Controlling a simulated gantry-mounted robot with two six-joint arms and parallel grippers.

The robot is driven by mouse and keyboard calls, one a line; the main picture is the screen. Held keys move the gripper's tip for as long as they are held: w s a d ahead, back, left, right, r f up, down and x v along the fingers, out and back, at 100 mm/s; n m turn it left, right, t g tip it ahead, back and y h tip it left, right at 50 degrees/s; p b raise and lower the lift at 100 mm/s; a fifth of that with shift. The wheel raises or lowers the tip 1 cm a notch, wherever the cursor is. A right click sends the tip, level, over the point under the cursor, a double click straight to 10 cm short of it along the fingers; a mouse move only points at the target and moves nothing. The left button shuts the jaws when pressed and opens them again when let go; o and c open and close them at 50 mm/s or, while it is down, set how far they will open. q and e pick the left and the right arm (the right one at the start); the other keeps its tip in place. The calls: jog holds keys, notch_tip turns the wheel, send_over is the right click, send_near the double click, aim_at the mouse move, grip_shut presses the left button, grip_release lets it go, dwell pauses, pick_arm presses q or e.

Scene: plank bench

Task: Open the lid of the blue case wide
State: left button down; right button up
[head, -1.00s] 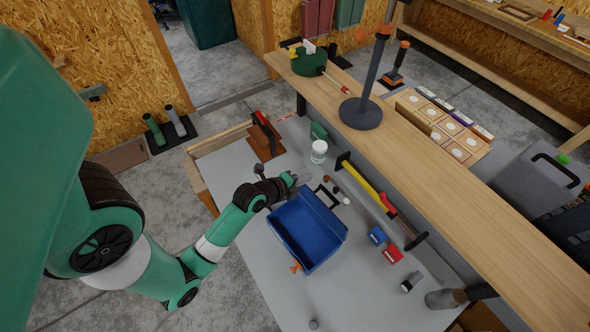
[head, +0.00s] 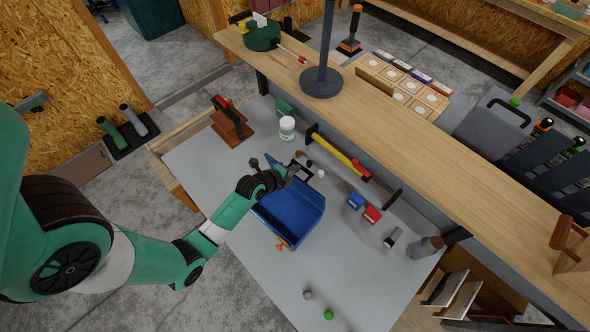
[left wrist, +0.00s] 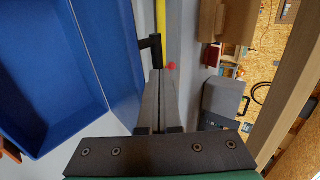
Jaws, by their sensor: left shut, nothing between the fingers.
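The blue case (head: 290,222) stands on the grey bench top, its hollow inside facing up and an orange latch (head: 282,244) on its near side. The case also fills the left of the left wrist view (left wrist: 40,75). A narrow blue panel (left wrist: 108,50) slopes along its far side there; I cannot tell whether it is lid or wall. A small blue piece (head: 271,163) shows behind my left gripper (head: 292,171). That gripper is shut and empty at the case's far edge, next to a black handle (left wrist: 150,44). My right gripper is out of view.
A wooden shelf (head: 420,125) runs along the bench's far side. The near bench top is mostly clear; a green ball (head: 328,314) lies there.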

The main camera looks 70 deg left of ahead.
pick_arm(q)
jog(key=shift+w+f, duration=0.1)
jog(key=shift+w, duration=0.05)
jog(key=w+a+b, duration=0.1)
jog(key=w, duration=0.1)
jog(key=w+a+b, duration=0.1)
jog(key=w, duration=0.1)
jog(key=shift+a+f+b, duration=0.15)
jog(key=shift+b, duration=0.15)
